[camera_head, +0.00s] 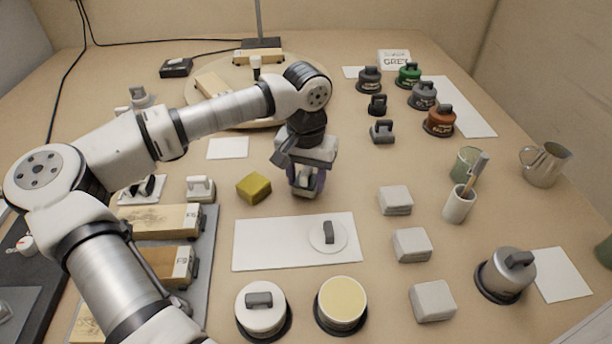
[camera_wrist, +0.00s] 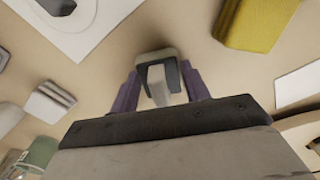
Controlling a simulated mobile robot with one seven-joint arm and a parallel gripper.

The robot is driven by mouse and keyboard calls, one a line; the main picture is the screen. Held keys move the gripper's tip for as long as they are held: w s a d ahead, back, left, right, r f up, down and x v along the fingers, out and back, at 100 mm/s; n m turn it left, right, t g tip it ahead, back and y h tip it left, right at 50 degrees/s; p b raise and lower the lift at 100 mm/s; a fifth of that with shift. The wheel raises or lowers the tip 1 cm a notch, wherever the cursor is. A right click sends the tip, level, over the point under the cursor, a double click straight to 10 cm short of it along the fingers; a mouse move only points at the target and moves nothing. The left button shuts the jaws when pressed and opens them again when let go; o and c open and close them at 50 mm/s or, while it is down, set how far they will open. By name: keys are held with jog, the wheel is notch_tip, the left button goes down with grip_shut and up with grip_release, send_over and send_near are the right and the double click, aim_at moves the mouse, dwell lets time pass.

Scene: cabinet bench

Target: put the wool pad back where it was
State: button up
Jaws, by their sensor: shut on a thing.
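My gripper (camera_head: 304,190), with purple fingers, points down over the middle of the bench. It is shut on a small pale and grey piece, which seems to be the wool pad (camera_wrist: 160,78). The piece sits between the fingertips in the wrist view. In the head view the fingers mostly hide it, and I cannot tell whether it touches the bench. A yellow block (camera_head: 254,188) lies left of the gripper and also shows in the wrist view (camera_wrist: 255,22). A bare white card (camera_head: 228,148) lies behind it to the left.
A white sheet (camera_head: 260,248) carrying a round white lid (camera_head: 326,237) lies in front of the gripper. Several grey blocks (camera_head: 396,200) stand to the right. A pale handled pad (camera_head: 201,189) stands at left. A round board (camera_head: 206,117) and several handled pots (camera_head: 440,121) are behind.

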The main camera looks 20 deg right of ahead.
aim_at(306, 170)
jog(key=shift+f, duration=0.25)
jog(key=o, duration=0.9)
jog(key=shift+r, duration=0.1)
jog(key=shift+o, duration=0.2)
notch_tip(306, 170, up, 12)
jog(key=shift+r+p, duration=0.2)
jog(key=shift+p, duration=0.25)
